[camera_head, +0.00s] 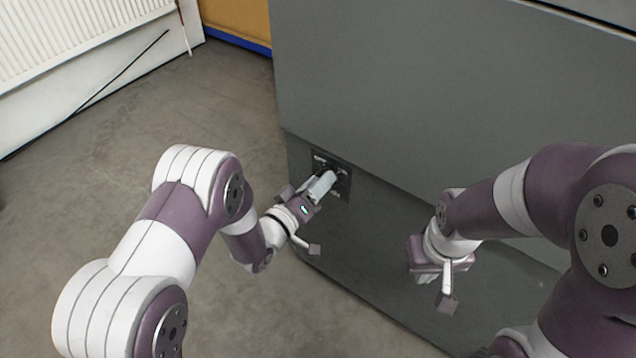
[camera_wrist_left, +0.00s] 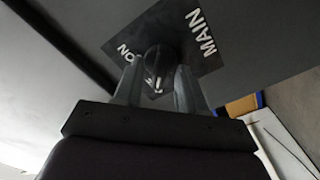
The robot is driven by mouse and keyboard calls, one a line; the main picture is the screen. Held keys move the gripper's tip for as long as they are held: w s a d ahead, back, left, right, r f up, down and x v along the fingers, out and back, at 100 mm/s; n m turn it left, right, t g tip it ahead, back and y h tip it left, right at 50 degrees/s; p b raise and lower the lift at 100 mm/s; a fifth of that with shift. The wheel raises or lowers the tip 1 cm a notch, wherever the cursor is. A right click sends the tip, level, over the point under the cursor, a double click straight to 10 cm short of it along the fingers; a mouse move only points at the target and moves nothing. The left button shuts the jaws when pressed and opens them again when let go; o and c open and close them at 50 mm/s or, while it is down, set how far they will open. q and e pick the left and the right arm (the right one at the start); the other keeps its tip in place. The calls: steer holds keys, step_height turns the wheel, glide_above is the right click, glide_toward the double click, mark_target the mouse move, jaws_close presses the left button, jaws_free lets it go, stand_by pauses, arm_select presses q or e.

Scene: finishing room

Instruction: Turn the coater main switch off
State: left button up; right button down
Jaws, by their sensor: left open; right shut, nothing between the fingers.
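The main switch is a round black knob (camera_wrist_left: 160,62) on a dark square plate (camera_head: 345,187) on the grey cabinet's side. In the left wrist view the plate (camera_wrist_left: 206,62) carries the white words MAIN and ON; another marking below the knob is partly hidden. A white mark shows on the knob near its lower edge. My left gripper (camera_head: 328,176) is at the plate. In the left wrist view its open fingers (camera_wrist_left: 158,80) stand on either side of the knob; I cannot tell whether they touch it. My right gripper (camera_head: 426,277) is shut and empty, apart from the cabinet front.
The large grey cabinet (camera_head: 430,90) fills the middle and right. A white ribbed radiator (camera_head: 70,45) stands at the upper left, with a yellow and blue panel (camera_head: 237,22) behind. The concrete floor (camera_head: 90,190) at left is clear.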

arm_select(q)
steer(key=p+v, duration=0.3)
steer(key=v, duration=0.9)
steer(key=shift+s+a+p, duration=0.2)
steer(key=shift+s+p, duration=0.1)
steer(key=shift+p, duration=0.1)
